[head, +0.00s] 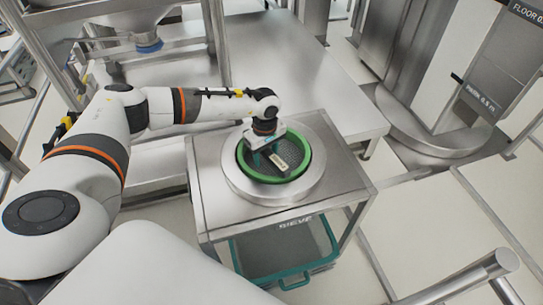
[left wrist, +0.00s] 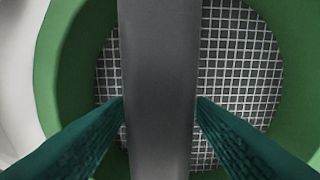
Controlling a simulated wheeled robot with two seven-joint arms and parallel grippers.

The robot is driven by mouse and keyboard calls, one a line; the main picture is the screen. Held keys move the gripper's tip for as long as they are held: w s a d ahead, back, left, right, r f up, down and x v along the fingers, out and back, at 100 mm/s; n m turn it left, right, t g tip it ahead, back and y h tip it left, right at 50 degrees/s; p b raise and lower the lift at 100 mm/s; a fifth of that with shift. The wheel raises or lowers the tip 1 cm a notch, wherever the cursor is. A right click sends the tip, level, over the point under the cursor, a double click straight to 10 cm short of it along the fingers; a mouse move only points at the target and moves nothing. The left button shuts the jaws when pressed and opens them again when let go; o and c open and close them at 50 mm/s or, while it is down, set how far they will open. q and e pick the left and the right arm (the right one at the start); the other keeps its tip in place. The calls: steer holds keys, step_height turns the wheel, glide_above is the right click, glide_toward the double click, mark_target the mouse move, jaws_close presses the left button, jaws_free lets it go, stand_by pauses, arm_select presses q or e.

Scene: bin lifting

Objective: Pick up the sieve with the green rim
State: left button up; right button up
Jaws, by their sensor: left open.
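The sieve with the green rim (head: 308,165) sits in a round steel ring on a steel cart, its dark mesh facing up. In the left wrist view the green rim (left wrist: 52,75) curves around the square wire mesh (left wrist: 240,60). A grey bar (left wrist: 160,45) crosses above the mesh; a pale label piece (head: 280,163) shows there in the head view. My left gripper (head: 267,159) points down over the sieve, open. In the left wrist view its teal fingers (left wrist: 160,102) stand on either side of the bar; whether they touch it I cannot tell. My right gripper is not in view.
The steel cart (head: 215,205) has a dark bin with a teal rim (head: 295,281) on its lower level. A steel table (head: 285,65) stands behind it. A floor scale (head: 430,135) is at the right, and a rail (head: 470,280) at the lower right.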

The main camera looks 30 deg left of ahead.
arm_select(q)
steer(key=shift+f, duration=0.85)
jaws_close()
steer(key=shift+w+r, duration=0.1)
steer(key=shift+r, duration=0.1)
